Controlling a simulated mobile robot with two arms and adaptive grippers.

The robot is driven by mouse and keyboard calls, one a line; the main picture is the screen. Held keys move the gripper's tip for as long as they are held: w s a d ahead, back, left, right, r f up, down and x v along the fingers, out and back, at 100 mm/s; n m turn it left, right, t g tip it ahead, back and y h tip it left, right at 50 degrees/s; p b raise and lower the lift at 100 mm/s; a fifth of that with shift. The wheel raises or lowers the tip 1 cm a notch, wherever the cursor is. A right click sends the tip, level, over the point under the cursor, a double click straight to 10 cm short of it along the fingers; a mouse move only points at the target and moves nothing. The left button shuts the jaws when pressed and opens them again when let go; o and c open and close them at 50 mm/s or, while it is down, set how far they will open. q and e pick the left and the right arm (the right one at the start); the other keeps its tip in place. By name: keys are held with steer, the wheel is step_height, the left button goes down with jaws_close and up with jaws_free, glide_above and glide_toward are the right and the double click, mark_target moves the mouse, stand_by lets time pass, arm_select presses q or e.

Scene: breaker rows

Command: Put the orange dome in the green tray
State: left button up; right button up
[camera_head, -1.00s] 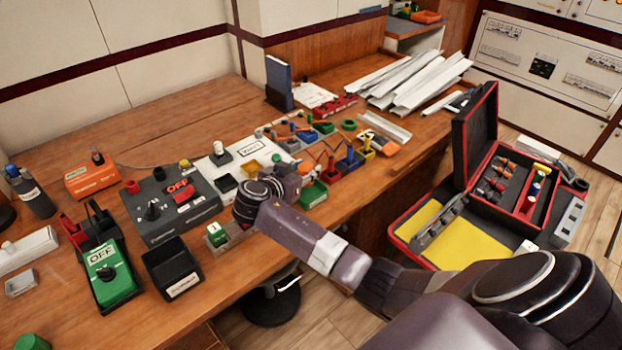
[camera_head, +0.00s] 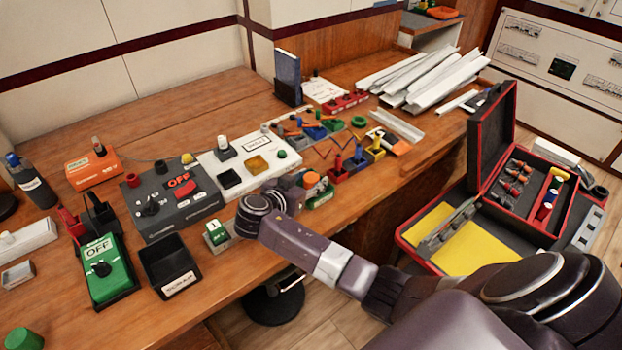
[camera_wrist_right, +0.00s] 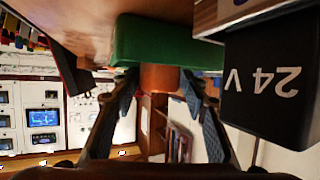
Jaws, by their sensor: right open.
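The orange dome (camera_head: 312,180) shows in the camera_head view just beyond my right gripper (camera_head: 300,184), at the green tray (camera_head: 321,198) near the table's front edge. In the right wrist view, which is upside down, the orange dome (camera_wrist_right: 160,77) lies between the two open fingers, against the green tray (camera_wrist_right: 165,42). The fingers stand apart on either side of it. My gripper hides part of the tray in the camera_head view, so I cannot tell how deep the dome sits. My left gripper is not in view.
Red, blue and yellow trays (camera_head: 376,154) stand to the right of the green tray. A white panel (camera_head: 250,165) and a black box marked 24 V (camera_wrist_right: 272,85) are close by. A black bin (camera_head: 169,266) stands at the left. An open case (camera_head: 450,230) is at the right.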

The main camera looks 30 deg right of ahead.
steer(key=p+v, duration=0.4)
steer(key=v, duration=0.7)
steer(key=shift+s+a+r, duration=0.25)
steer(key=shift+a, duration=0.15)
